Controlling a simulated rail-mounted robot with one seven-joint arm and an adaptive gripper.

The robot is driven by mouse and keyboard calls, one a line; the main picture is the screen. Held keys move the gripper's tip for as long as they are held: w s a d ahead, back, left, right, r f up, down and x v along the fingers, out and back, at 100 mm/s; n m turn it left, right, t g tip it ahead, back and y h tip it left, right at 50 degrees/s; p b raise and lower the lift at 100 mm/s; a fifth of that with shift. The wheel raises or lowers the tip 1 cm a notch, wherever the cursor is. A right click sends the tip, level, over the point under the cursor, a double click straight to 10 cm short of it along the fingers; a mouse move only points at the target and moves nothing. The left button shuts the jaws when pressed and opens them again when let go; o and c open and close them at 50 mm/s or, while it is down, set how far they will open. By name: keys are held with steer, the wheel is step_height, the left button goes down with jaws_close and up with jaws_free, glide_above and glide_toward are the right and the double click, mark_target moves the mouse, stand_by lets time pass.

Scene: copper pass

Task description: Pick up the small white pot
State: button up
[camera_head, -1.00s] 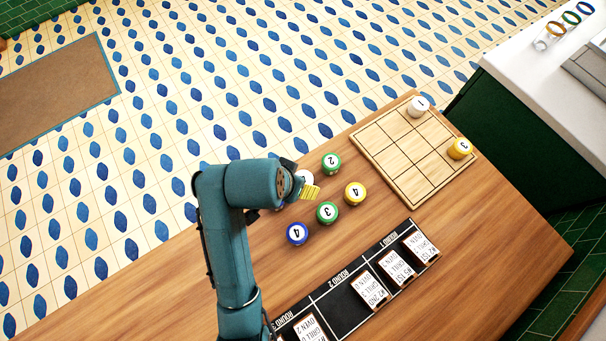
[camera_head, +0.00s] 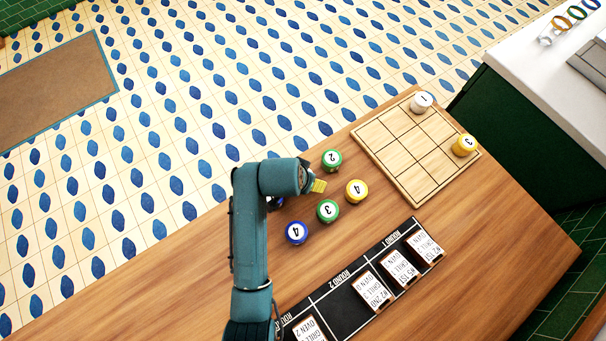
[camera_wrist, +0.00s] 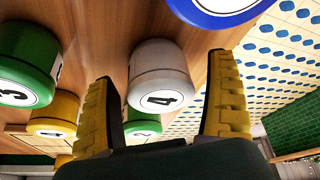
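In the wrist view a white pot (camera_wrist: 160,72), with a black 4 on its round label, stands between my two yellow fingers and a little beyond them. My gripper (camera_wrist: 163,80) is open, with space on both sides of this pot. In the head view my gripper (camera_head: 317,186) is low over the pots, and my arm hides this white pot. Another white pot (camera_head: 421,104), labelled 1, stands on the far corner of the wooden grid board (camera_head: 388,135).
Close by stand green pots 2 (camera_head: 331,160) and 3 (camera_head: 327,210), yellow pot 4 (camera_head: 356,190) and blue pot 4 (camera_head: 296,232). A black rounds strip (camera_head: 345,309) with cards lies in front. Bare wood lies right.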

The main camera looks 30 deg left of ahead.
steer(key=c, duration=1.2)
steer(key=shift+r, duration=0.2)
